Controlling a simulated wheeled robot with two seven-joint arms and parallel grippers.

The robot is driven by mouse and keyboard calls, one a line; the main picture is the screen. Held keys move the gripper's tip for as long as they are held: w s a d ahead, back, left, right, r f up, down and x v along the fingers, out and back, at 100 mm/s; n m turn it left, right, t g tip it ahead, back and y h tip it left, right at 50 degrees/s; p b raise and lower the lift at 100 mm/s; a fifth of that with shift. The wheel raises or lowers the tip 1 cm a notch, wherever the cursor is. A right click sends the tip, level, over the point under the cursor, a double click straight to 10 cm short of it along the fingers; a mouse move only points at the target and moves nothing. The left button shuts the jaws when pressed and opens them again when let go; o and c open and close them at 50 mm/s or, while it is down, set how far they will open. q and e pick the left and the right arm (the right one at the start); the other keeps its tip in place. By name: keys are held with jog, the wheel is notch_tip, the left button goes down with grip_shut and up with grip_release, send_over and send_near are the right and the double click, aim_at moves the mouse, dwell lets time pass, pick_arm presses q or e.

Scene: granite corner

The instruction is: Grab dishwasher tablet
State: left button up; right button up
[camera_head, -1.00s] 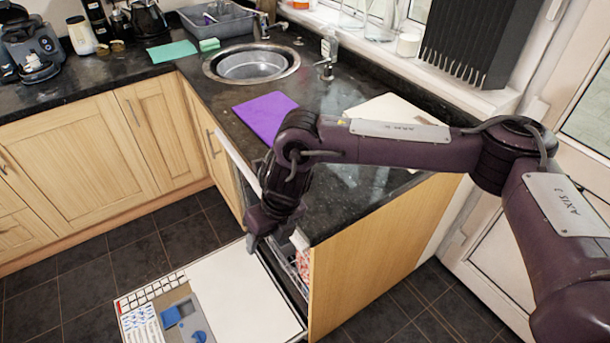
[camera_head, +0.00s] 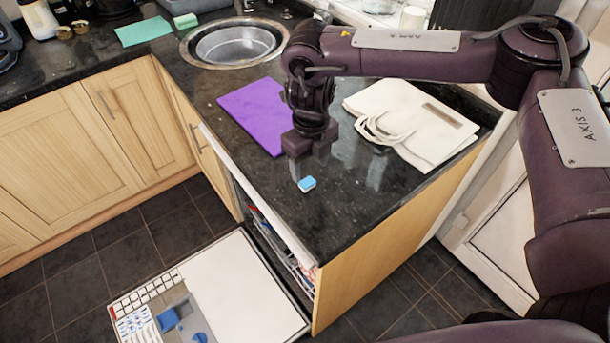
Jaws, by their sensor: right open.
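The dishwasher tablet (camera_head: 307,184), a small blue and white block, lies on the black granite counter (camera_head: 350,215) near its front edge. My right gripper (camera_head: 310,148) is above the counter, just behind the tablet in the picture and apart from it. Its fingers point down and look empty; the gap between them is hard to make out from here. My left gripper is out of view.
The dishwasher door (camera_head: 235,285) hangs open below the counter, with a blue dispenser part on it. A round sink (camera_head: 235,45) is behind.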

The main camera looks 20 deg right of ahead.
aim_at(311, 189)
jog(key=f+p, duration=0.2)
jog(key=f, duration=0.1)
jog(key=shift+s, duration=0.35)
jog(key=shift+w+f, duration=0.2)
jog(key=shift+f, duration=1.2)
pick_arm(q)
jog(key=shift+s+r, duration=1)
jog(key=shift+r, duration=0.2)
pick_arm(e)
jog(key=c, duration=1.1)
jog(key=shift+o, duration=0.2)
jog(key=shift+r, duration=0.1)
